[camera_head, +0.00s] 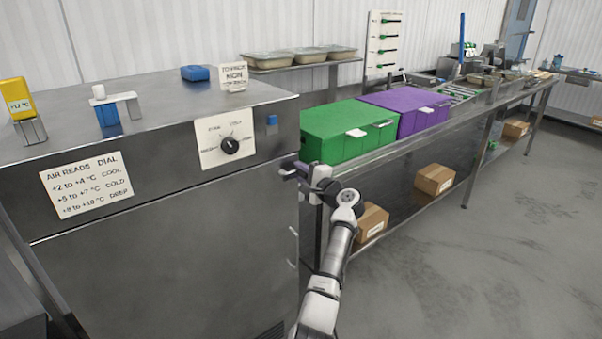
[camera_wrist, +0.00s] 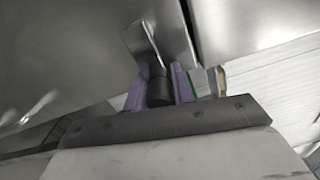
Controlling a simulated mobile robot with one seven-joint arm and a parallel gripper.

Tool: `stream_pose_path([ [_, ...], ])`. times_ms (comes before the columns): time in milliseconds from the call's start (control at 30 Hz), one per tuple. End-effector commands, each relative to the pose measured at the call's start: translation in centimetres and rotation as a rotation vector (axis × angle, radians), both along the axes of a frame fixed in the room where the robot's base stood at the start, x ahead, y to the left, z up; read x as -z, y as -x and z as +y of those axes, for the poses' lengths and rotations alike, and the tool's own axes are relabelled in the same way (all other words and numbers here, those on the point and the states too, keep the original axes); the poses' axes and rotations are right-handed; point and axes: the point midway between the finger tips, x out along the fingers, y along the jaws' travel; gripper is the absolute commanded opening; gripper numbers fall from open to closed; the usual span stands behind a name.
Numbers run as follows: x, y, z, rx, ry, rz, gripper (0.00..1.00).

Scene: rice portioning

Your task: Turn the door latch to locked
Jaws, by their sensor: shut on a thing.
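My gripper (camera_head: 297,169) is at the right edge of the steel cabinet door (camera_head: 200,240), just below the control panel. In the wrist view its two purple fingers (camera_wrist: 160,82) stand on either side of a dark round latch knob (camera_wrist: 158,92) and are shut on it. A flat grey metal latch piece (camera_wrist: 143,42) runs up from the knob, tilted to the left, against the steel surface. In the head view the latch cannot be made out behind my gripper. Its locked mark is not visible.
The cabinet panel has a black dial (camera_head: 230,146) and a label sheet (camera_head: 87,185). Green (camera_head: 325,125) and purple (camera_head: 402,103) boxes stand on the bench to the right. Cardboard boxes (camera_head: 434,179) sit on its lower shelf. The floor at right is clear.

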Motion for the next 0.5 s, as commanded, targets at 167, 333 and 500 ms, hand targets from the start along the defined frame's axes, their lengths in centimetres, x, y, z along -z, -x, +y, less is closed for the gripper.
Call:
stream_pose_path([
  [167, -0.51, -0.05, 0.19, -0.002, -0.006, -0.006, 0.26],
  [333, -0.29, -0.03, 0.11, -0.001, -0.003, -0.003, 0.43],
  [500, -0.09, -0.02, 0.03, 0.000, -0.002, -0.001, 0.43],
])
